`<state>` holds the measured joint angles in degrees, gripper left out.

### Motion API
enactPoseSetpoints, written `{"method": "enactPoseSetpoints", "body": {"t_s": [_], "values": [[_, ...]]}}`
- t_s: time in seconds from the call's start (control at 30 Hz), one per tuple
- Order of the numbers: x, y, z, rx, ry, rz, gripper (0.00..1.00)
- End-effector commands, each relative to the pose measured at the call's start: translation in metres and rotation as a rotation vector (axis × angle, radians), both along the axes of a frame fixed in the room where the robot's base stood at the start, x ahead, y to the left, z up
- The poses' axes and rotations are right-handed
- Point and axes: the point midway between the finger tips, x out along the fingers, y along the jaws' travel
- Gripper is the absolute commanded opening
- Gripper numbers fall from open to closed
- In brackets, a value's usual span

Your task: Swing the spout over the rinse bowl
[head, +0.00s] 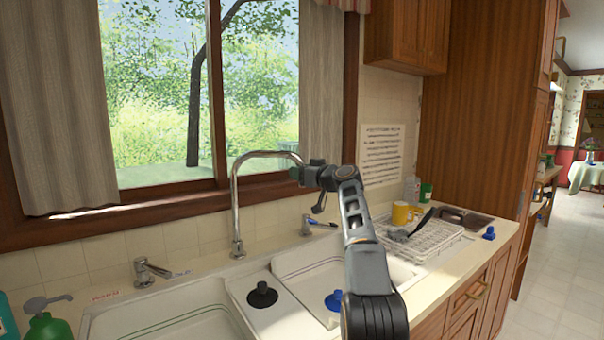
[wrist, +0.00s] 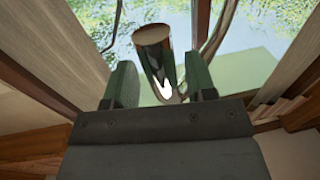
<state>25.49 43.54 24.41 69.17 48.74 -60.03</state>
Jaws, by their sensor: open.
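The chrome gooseneck spout (head: 235,200) rises from the back of the sink and arches right. Its outer end lies at my gripper (head: 308,176), above the right basin (head: 300,262). The wider left basin (head: 160,328) is partly cut off by the frame's bottom. Neither basin is marked as the rinse bowl in a way I can read. In the wrist view, the spout's end (wrist: 162,65) stands between the two green fingers of my gripper (wrist: 160,85). The fingers are apart, with a clear gap on the left; contact on the right is hard to tell.
A black plug (head: 262,295) lies on the ledge between the basins, and a blue plug (head: 334,300) is at the right basin. Tap handles stand at left (head: 150,270) and right (head: 308,226). A dish rack (head: 430,243) and yellow mugs (head: 402,213) stand right of my arm.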

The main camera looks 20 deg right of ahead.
Motion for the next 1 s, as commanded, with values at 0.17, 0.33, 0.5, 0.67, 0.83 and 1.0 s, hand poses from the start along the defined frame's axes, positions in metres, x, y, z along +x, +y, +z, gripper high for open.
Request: {"method": "enactPoseSetpoints", "body": {"t_s": [0.17, 0.33, 0.5, 0.67, 0.83, 1.0], "values": [[-0.014, -0.005, -0.004, 0.0, -0.002, -0.001, 0.51], [-0.045, -0.016, -0.007, -0.002, -0.003, -0.005, 0.51], [-0.079, -0.027, -0.005, -0.001, -0.003, -0.004, 0.51], [-0.104, -0.037, -0.003, 0.0, -0.002, -0.004, 0.51], [-0.121, -0.043, -0.002, 0.0, -0.001, -0.003, 0.51], [-0.129, -0.045, -0.001, 0.0, 0.0, -0.001, 0.51]]}}
